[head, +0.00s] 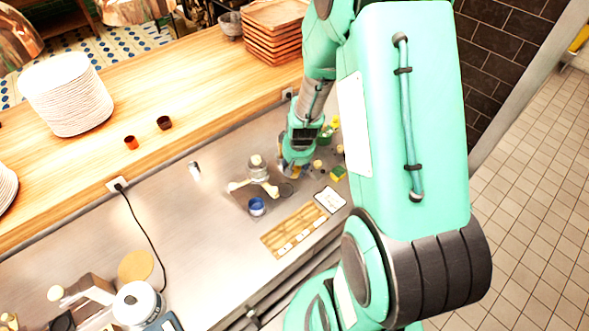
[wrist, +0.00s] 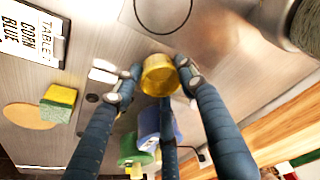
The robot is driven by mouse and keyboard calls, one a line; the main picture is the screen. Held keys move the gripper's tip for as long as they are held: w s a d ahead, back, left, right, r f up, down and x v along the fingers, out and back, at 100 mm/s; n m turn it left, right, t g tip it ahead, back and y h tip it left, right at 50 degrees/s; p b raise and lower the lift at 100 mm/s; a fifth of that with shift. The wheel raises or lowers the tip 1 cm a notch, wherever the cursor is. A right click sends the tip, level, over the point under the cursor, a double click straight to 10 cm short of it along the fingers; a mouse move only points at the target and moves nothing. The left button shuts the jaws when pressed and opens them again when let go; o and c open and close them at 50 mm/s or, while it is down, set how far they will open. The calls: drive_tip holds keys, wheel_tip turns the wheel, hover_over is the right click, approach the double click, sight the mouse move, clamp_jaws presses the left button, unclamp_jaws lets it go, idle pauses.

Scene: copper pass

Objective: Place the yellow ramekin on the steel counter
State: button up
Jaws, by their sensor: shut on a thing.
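The yellow ramekin (wrist: 159,77) sits between the fingertips of my gripper (wrist: 158,72) in the wrist view. The blue fingers are shut on it, with fingertips at its left and right sides. In the head view my gripper (head: 297,158) is over the back right part of the steel counter (head: 205,235); the ramekin is mostly hidden there. The steel counter also shows behind the ramekin in the wrist view (wrist: 95,30). I cannot tell how far the ramekin is above it.
A blue ramekin (head: 257,207), a wooden board (head: 290,237), an order card (head: 330,200) and a yellow-green sponge (head: 338,174) lie near my gripper. A metal fixture (head: 256,172) stands to its left. The counter's middle left is mostly clear. A raised wooden shelf (head: 200,85) runs behind.

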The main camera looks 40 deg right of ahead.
drive_tip(key=shift+f, duration=0.25)
drive_tip(key=o, duration=1.2)
drive_tip(key=shift+r, duration=0.1)
drive_tip(key=p+v, duration=0.2)
drive_tip(key=v, duration=1)
drive_tip(key=shift+r, duration=0.1)
drive_tip(key=s+a+r+n+t, duration=0.2)
drive_tip(key=s+a+r, duration=0.1)
drive_tip(key=a+r, duration=1.2)
drive_tip(key=shift+n+t+y, duration=0.4)
drive_tip(key=shift+n+y, duration=0.2)
drive_tip(key=shift+n, duration=0.1)
drive_tip(key=s+a+r, duration=0.2)
drive_tip(key=s+r, duration=0.2)
drive_tip(key=s+a+r, duration=0.3)
drive_tip(key=s+r, duration=0.1)
drive_tip(key=s+a+r, duration=0.3)
drive_tip(key=s+r, duration=0.1)
drive_tip(key=shift+a+r, duration=0.2)
